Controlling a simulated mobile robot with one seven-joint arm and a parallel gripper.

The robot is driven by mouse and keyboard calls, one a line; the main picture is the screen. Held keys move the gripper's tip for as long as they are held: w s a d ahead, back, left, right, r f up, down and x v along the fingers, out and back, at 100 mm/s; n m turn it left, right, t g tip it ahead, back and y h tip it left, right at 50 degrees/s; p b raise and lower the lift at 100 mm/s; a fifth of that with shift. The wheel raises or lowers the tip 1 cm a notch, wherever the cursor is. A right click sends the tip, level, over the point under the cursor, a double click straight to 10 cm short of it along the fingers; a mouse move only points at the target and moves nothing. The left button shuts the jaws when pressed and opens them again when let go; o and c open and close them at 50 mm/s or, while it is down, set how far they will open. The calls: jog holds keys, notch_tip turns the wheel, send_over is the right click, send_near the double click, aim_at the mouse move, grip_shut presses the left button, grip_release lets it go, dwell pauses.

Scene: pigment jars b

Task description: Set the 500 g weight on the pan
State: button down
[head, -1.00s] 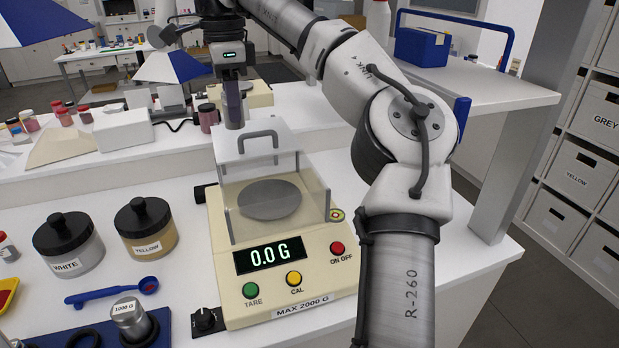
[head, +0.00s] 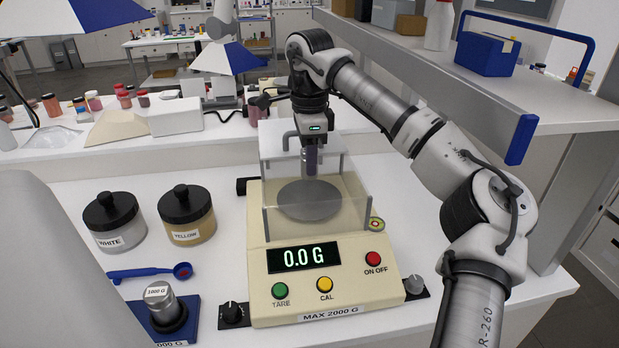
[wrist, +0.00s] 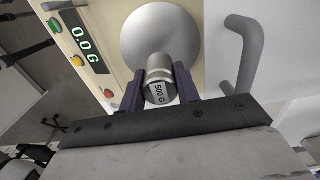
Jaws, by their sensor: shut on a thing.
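My gripper (wrist: 159,92) is shut on the 500 g weight (wrist: 158,68), a small metal cylinder labelled "500 G" in the wrist view. In the head view my gripper (head: 311,160) is over the rear part of the balance, and the weight is mostly hidden by the fingers. The round grey pan (head: 309,201) is bare and lies inside a clear shield (head: 352,212). In the wrist view the pan (wrist: 160,28) is just beyond the weight; I cannot tell the exact gap. The balance (head: 325,250) reads 0.0 G.
The shield's lid with its handle (head: 288,139) is at the back of the balance. A 1000 g weight (head: 161,303) stands on a blue block at front left. White (head: 115,222) and yellow (head: 187,215) jars stand to the left. A shelf (head: 470,90) overhangs at right.

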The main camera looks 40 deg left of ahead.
aim_at(309, 180)
jog(key=shift+f+p, duration=0.45)
jog(key=shift+f, duration=2.3)
jog(key=shift+f, duration=0.1)
jog(key=c, duration=1)
grip_release()
notch_tip(309, 180, up, 12)
jog(key=shift+r+b, duration=0.1)
jog(key=shift+b, duration=0.65)
